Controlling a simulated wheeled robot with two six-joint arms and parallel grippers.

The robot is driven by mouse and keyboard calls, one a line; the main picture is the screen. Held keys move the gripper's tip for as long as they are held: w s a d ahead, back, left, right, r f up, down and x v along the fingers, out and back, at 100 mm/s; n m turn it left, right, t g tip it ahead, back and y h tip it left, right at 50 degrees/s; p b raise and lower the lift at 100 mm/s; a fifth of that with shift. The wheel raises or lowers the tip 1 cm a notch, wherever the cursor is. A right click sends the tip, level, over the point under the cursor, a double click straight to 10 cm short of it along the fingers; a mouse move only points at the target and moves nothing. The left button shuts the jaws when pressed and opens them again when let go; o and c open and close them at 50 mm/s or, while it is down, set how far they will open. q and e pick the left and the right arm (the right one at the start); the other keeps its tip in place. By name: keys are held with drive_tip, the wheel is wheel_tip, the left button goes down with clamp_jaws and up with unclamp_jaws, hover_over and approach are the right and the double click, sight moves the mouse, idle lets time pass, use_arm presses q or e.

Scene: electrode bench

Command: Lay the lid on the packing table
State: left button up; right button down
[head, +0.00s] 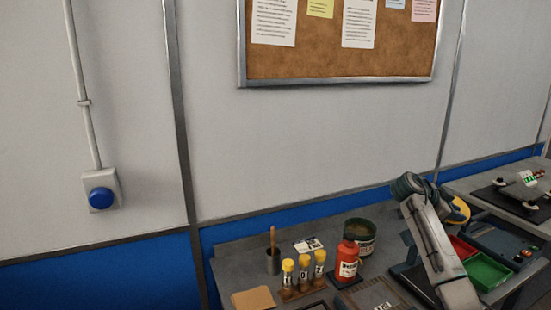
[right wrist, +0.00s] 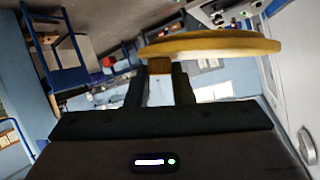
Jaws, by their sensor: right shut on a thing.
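The yellow round lid (head: 460,210) is in my right gripper (head: 447,197), above the right part of the bench in the head view, partly hidden by my arm. In the right wrist view the lid (right wrist: 215,46) shows edge-on as a wide yellow disc. The right gripper's fingers (right wrist: 160,78) are shut on a brownish knob (right wrist: 188,66) under it. The lid is held clear of any surface. A second table (head: 470,185) stands at the far right; I cannot tell whether it is the packing table. My left gripper is not in view.
The grey bench (head: 232,270) holds a red bottle (head: 347,262), an open dark green pot (head: 360,236), several yellow-capped vials (head: 304,272), a dark cup (head: 272,262), and red and green trays (head: 487,272). A black mat with small items (head: 500,203) lies on the far table.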

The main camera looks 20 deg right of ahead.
drive_tip(key=s+a+f+n+t+y, duration=0.1)
drive_tip(key=a+f+n+t+y, duration=0.2)
drive_tip(key=a, duration=1.4)
drive_tip(key=s+a+f+n+t+y, duration=0.1)
drive_tip(key=a+f+n+t+y, duration=0.3)
drive_tip(key=a, duration=1.3)
drive_tip(key=s+a+f+n+t+y, duration=0.1)
drive_tip(key=a+f+n+t+y, duration=0.3)
drive_tip(key=a+n+t, duration=0.4)
drive_tip(key=a+n+y, duration=0.1)
drive_tip(key=a+n, duration=0.4)
drive_tip(key=a, duration=0.4)
drive_tip(key=shift+f+n, duration=0.15)
drive_tip(key=shift+n, duration=0.15)
